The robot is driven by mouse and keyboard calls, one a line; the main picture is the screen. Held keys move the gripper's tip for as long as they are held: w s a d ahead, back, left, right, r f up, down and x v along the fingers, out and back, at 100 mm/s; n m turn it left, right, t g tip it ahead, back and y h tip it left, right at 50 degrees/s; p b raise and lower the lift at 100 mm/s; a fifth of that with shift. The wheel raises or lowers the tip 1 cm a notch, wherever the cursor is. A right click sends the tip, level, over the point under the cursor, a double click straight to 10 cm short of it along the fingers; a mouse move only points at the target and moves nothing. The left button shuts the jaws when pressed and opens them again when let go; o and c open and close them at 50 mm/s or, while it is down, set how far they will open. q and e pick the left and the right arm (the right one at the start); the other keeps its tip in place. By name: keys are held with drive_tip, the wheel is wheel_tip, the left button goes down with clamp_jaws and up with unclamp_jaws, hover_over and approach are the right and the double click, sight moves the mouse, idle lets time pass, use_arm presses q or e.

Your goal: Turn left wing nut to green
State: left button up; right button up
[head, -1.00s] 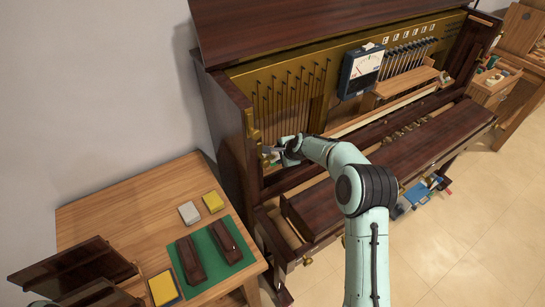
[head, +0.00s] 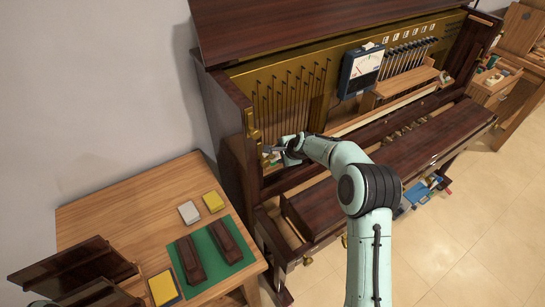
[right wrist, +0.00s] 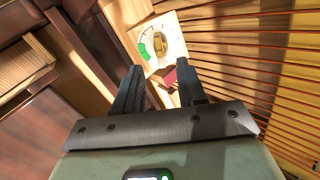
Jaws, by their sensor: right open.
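In the right wrist view, a brass wing nut (right wrist: 160,45) sits at the middle of a pale dial plate (right wrist: 178,60). A green sector (right wrist: 144,51) lies on the dial's left side, and the wing nut stands roughly upright in the picture, apart from the green. My right gripper (right wrist: 160,76) is open and empty, with its two fingertips short of the plate and the nut beyond the gap between them. In the head view, my right gripper (head: 270,150) reaches into the left end of the open piano, and its hand partly hides the dial area. My left gripper is not in view.
Brass-coloured piano strings (right wrist: 245,65) run close to the right of the gripper, and wooden parts (right wrist: 60,75) lie to its left. The piano's dark left side post (head: 235,130) stands beside the hand. A small table (head: 130,195) is at the left.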

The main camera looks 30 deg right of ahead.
clamp_jaws()
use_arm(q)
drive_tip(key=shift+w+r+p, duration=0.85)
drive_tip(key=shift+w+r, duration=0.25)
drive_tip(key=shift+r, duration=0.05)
use_arm(e)
drive_tip(key=m, duration=0.3)
drive_tip(key=shift+w+m, duration=0.1)
drive_tip(key=shift+m, duration=0.3)
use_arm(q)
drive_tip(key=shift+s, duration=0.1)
